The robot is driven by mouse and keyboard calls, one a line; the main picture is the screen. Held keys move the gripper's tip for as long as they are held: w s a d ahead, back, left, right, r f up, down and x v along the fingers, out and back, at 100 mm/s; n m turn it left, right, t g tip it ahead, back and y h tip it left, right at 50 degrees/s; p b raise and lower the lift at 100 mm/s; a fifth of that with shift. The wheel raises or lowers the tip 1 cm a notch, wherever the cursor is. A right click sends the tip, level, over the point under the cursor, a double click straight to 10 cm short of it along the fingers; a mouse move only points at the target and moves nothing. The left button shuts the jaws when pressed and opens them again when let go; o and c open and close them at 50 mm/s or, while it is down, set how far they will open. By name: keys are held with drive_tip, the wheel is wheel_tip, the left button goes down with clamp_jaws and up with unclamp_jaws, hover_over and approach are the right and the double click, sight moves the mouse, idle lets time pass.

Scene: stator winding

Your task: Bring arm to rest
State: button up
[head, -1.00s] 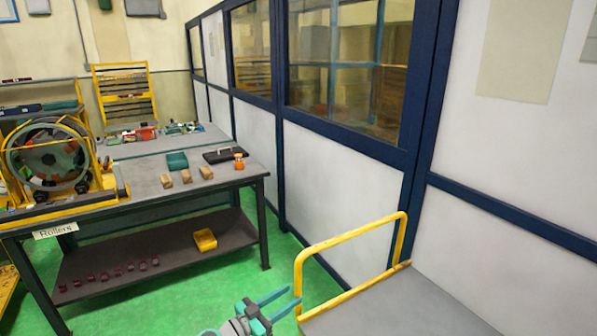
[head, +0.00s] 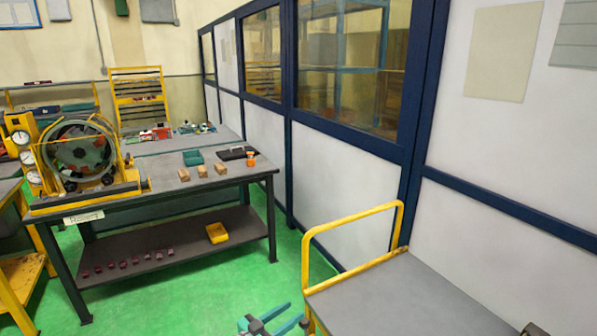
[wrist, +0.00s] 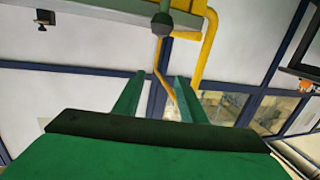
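My gripper (head: 285,318) shows at the bottom of the head view, its two teal fingers apart with nothing between them. It is over the green floor, just left of the grey cart (head: 395,295) with the yellow rail. In the wrist view the two green fingers (wrist: 155,100) are also spread and empty, with the wall panels and a yellow rail (wrist: 207,45) beyond them. Most of my arm is outside the head view.
The workbench (head: 225,178) at left carries a yellow stator stand (head: 85,160), wooden blocks (head: 203,171) and a teal tray (head: 193,158). Its lower shelf holds a yellow bin (head: 217,233) and several small dark red parts. Green floor (head: 190,290) is open before the bench.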

drive_tip(key=s+d+f+n+y, duration=0.1)
drive_tip(key=s+f+n+y, duration=0.2)
drive_tip(key=s+f, duration=0.45)
drive_tip(key=s+f+n+y, duration=0.25)
drive_tip(key=s+f, duration=0.25)
drive_tip(key=f, duration=0.6)
drive_tip(key=s+f+n+y, duration=0.1)
drive_tip(key=s+f+y, duration=0.2)
drive_tip(key=s, duration=0.6)
drive_tip(key=s+f+n+y, duration=0.2)
drive_tip(key=s+f, duration=0.1)
drive_tip(key=s, duration=0.5)
drive_tip(key=s+r+y, duration=0.2)
drive_tip(key=s+r, duration=0.4)
drive_tip(key=s, duration=0.7)
drive_tip(key=s+d+r+t, duration=0.1)
drive_tip(key=s+r, duration=0.5)
drive_tip(key=r, duration=0.3)
drive_tip(key=s+d+r+t, duration=0.1)
drive_tip(key=s+r+t, duration=0.1)
drive_tip(key=s+r, duration=0.3)
wheel_tip(320, 180, up, 4)
drive_tip(key=shift+s+r+t, duration=0.15)
drive_tip(key=shift+s+t, duration=0.15)
drive_tip(key=shift+s, duration=0.05)
drive_tip(key=shift+d+n, duration=0.1)
drive_tip(key=shift+n, duration=0.15)
drive_tip(key=shift+c, duration=0.4)
drive_tip(key=shift+c, duration=0.5)
